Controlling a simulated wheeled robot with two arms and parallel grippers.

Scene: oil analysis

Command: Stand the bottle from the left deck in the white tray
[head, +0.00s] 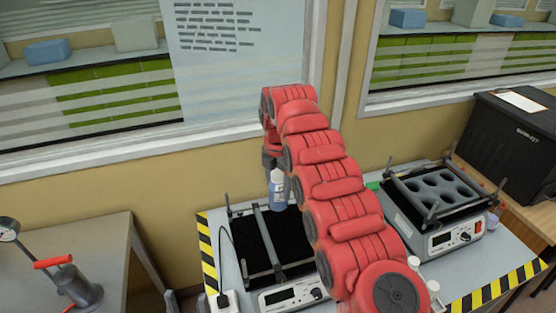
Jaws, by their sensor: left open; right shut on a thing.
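The bottle (277,192), with a white cap and a blue body, is upright at the back of the left deck (262,240), a black platform with metal bars on a shaker. My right gripper (274,168) is shut on the bottle near its top, partly hidden behind my red arm. I cannot tell whether the bottle's base touches the deck or hangs above it. My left gripper is not in view. I cannot make out a white tray in this view.
A second shaker (440,205) with a holed rack stands on the right of the table. Small white-capped items (430,284) are near the front, beside my arm. A black case (515,140) is at the far right. A red-handled press (75,285) stands at the left.

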